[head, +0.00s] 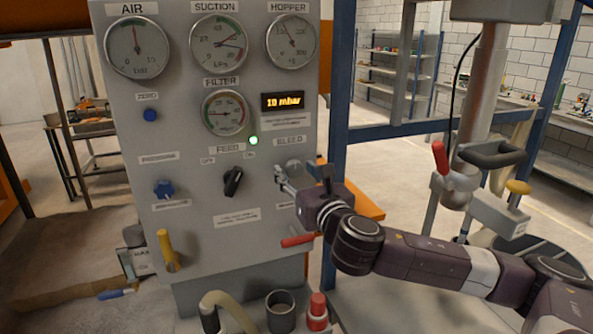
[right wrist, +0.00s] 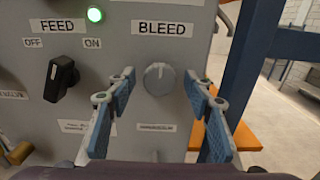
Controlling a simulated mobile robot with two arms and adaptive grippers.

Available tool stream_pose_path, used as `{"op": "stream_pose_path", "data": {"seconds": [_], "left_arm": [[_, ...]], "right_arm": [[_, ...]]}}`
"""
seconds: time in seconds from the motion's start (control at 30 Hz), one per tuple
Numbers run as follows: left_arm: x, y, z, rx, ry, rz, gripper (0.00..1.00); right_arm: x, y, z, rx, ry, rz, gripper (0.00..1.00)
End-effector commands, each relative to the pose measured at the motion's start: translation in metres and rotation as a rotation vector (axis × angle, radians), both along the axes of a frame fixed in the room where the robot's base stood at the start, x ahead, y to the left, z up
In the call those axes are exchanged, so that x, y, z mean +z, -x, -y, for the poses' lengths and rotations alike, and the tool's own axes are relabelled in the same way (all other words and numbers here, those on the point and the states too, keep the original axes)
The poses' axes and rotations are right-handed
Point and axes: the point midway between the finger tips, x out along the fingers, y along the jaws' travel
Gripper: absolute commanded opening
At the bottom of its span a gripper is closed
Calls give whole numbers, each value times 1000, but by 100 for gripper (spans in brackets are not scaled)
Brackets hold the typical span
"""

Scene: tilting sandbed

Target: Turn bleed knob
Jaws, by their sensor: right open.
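The bleed knob (right wrist: 159,79) is a round grey knob below the BLEED label (right wrist: 162,29) on the grey panel. In the head view the knob (head: 294,166) shows partly behind my right gripper. My right gripper (right wrist: 158,88) is open, with one blue-padded finger on each side of the knob in the right wrist view. The fingers look apart from the knob; I cannot tell how far the tips are from the panel. In the head view the right gripper (head: 280,176) reaches the panel from the right. My left gripper is not in view.
The black feed switch (head: 233,181) sits left of the bleed knob, with a lit green lamp (head: 253,140) above. The display (head: 283,102) reads 10 mbar. A red lever (head: 297,241) lies below my right gripper. A blue post (head: 338,80) stands right of the panel.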

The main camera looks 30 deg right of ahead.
Motion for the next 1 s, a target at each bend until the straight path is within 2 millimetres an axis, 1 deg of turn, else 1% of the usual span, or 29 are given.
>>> {"op": "stream_pose_path", "data": {"seconds": [0.1,0.33,0.7,1.0], "left_arm": [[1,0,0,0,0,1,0],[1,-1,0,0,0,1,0],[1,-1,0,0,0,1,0],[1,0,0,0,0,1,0]], "right_arm": [[-1,-3,0,0,1,-1,47],[-1,-3,1,0,1,-1,46],[-1,-3,1,0,1,-1,6],[-1,-3,1,0,-38,8,5]]}}
